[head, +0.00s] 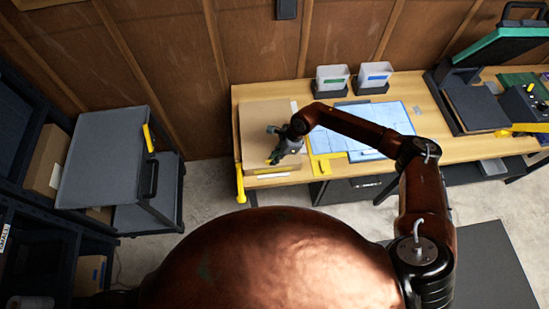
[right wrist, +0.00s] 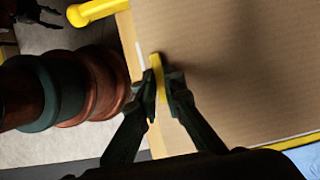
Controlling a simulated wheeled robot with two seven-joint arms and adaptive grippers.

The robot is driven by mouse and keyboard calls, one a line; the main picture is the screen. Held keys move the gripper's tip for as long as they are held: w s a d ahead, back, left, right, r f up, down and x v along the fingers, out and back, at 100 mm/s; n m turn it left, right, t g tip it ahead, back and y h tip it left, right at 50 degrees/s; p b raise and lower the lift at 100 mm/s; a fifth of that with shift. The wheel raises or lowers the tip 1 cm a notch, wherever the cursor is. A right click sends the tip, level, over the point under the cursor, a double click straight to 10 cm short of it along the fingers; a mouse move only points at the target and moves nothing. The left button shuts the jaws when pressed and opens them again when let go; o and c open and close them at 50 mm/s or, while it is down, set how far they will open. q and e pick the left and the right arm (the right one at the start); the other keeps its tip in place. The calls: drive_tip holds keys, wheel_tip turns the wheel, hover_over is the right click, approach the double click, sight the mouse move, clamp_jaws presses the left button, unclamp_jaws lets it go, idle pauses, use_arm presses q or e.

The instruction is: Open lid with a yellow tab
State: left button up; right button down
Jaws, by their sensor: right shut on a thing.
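The lid is a flat brown cardboard-coloured panel (head: 258,122) at the left end of the wooden bench in the head view; it fills much of the right wrist view (right wrist: 235,60). A small yellow tab (right wrist: 157,72) stands at the lid's edge in the right wrist view. My right gripper (right wrist: 161,87) is shut on this tab, one dark finger on each side. In the head view my right gripper (head: 273,147) is over the lid's front part, and its fingers partly hide the tab. The lid looks flat; I cannot tell whether it is raised.
A yellow handle-like bar (head: 240,184) stands at the bench's front left corner, close to the gripper. A blue sheet (head: 382,122) lies right of the lid, with two bins (head: 332,78) behind it. A grey cart (head: 104,160) stands left, with floor between.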

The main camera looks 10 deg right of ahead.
idle(0.4)
use_arm(q)
drive_tip(key=f+b, duration=0.5)
drive_tip(key=shift+s+f, duration=0.1)
drive_tip(key=shift+s, duration=0.3)
use_arm(e)
drive_tip(key=w+r+g, duration=0.1)
drive_tip(key=w+r, duration=0.3)
drive_tip(key=r, duration=0.5)
drive_tip(key=w+r+g, duration=0.1)
drive_tip(key=w+r, duration=0.3)
drive_tip(key=r, duration=0.5)
drive_tip(key=shift+r+m+g, duration=0.2)
drive_tip(key=shift+m+g, duration=0.1)
use_arm(q)
drive_tip(key=shift+c, duration=0.4)
use_arm(e)
drive_tip(key=shift+w+d, duration=0.1)
